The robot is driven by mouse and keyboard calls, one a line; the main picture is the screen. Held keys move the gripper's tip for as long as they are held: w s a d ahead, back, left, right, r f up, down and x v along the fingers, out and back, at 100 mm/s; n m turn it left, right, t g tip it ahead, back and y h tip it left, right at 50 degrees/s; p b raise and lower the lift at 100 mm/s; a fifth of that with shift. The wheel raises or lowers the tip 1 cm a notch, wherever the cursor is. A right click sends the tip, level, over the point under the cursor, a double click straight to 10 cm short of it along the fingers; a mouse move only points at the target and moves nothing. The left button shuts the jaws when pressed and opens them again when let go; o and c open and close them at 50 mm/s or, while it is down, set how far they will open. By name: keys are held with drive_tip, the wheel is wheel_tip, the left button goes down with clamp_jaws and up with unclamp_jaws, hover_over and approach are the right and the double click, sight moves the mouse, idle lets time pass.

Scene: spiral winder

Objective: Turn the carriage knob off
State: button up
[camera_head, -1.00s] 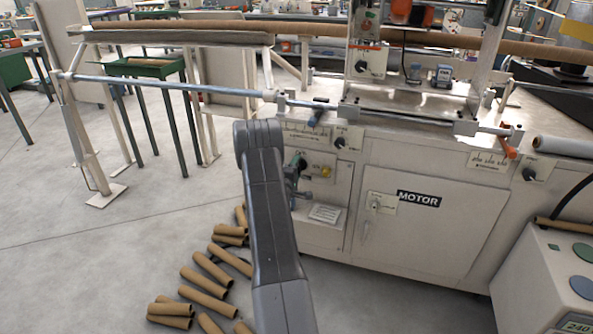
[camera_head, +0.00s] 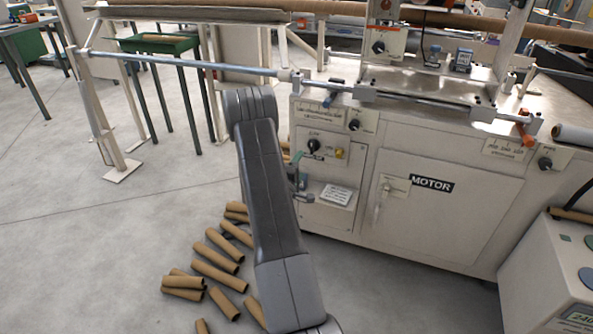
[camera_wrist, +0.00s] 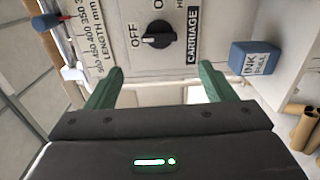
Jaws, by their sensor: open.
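The carriage knob (camera_wrist: 157,35) is black, on a cream panel marked OFF and CARRIAGE. Its white mark faces the OFF label in the wrist view. In the head view the knob (camera_head: 314,146) sits below the length scale. My gripper (camera_wrist: 162,70) is open and empty; its two green fingers point toward the panel, with the knob ahead of the gap and apart from them. In the head view my gripper (camera_head: 297,182) is partly hidden by my grey arm, below and left of the knob.
The length scale (camera_wrist: 88,40) and a blue-ended lever (camera_wrist: 47,22) are beside the knob. Another black knob (camera_head: 354,124) and a yellow part (camera_head: 340,153) are close by. Cardboard tubes (camera_head: 215,265) lie on the floor.

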sight(313, 146)
drive_tip(key=shift+v, duration=1.2)
drive_tip(key=shift+w, duration=0.1)
drive_tip(key=b+x, duration=0.1)
drive_tip(key=x, duration=1.2)
drive_tip(key=shift+w+d, duration=0.15)
drive_tip(key=shift+w, duration=0.15)
drive_tip(key=shift+s, duration=0.1)
